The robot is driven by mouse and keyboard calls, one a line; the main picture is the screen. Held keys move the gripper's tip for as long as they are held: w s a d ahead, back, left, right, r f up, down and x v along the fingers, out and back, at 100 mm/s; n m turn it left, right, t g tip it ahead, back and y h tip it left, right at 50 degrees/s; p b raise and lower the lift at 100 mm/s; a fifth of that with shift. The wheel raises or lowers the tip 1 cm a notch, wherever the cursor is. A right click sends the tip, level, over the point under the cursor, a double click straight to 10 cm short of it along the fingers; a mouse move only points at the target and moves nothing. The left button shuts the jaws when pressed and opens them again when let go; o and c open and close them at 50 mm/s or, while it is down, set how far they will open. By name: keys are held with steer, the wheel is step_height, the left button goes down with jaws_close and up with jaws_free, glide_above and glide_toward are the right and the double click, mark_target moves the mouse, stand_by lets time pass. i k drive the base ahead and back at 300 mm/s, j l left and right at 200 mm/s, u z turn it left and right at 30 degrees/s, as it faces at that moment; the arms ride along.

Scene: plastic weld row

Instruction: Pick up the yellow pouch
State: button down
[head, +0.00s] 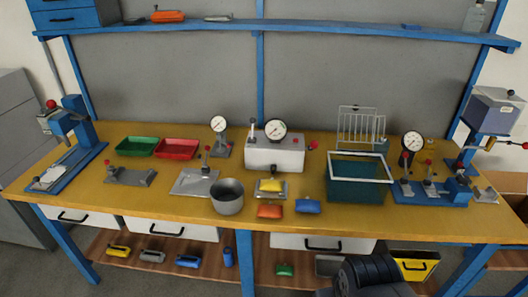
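A small yellow pouch (271,185) rests on a small grey metal plate or stand (262,193) near the middle front of the workbench (150,190). An orange pouch (270,211) lies just in front of it and a blue pouch (308,206) to its front right. Another yellow item (118,251) with dark parts lies on the lower shelf at left. Dark rounded parts of my arm show at the bottom right of centre. I cannot make out my gripper's fingers.
A grey pot (227,197) stands left of the yellow pouch, and a white box with a gauge (275,150) behind it. A teal basket (358,188) stands to the right. A yellow bin (415,268) is below the bench. The bench's front left is mostly clear.

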mark_target(270, 186)
steer(key=i+j+z, duration=0.15)
steer(key=i, duration=0.4)
steer(key=i+z, duration=0.1)
steer(key=i, duration=0.45)
